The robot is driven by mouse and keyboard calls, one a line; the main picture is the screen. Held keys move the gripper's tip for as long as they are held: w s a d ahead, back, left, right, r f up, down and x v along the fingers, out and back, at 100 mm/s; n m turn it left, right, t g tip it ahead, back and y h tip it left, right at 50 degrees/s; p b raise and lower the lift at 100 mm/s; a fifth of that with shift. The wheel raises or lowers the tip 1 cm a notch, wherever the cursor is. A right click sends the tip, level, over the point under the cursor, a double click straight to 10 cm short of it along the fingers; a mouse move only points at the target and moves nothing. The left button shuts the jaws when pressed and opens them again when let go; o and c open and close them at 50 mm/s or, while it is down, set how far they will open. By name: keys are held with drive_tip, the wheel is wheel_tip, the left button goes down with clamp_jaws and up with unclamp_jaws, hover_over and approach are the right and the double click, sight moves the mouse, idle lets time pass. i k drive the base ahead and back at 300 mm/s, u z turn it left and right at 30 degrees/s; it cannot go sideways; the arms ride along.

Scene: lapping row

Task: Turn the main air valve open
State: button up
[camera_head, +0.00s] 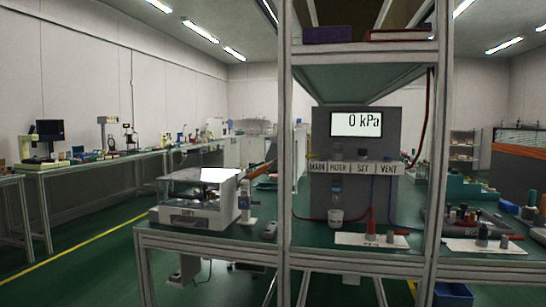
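A grey air panel (384,116) stands on the bench behind a metal frame, right of the middle of the head view. Its display (357,124) reads 0 kPa. Below the display is a row of white labels: MAIN (317,167), FILTER (339,167), SET (363,168) and VENT (388,169). The MAIN label is at the left end, close beside the frame's upright. I cannot make out the main valve's handle or its position. A clear filter bowl (336,201) hangs below the FILTER label. My gripper is not in view.
A white boxy machine (198,198) sits on the bench at left. Small parts stand on a white mat (371,240) before the panel. The left aisle floor is clear.

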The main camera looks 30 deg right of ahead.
sight(317, 156)
drive_tip(key=u, duration=0.45)
drive_tip(key=i, duration=1.35)
drive_tip(key=z, duration=0.45)
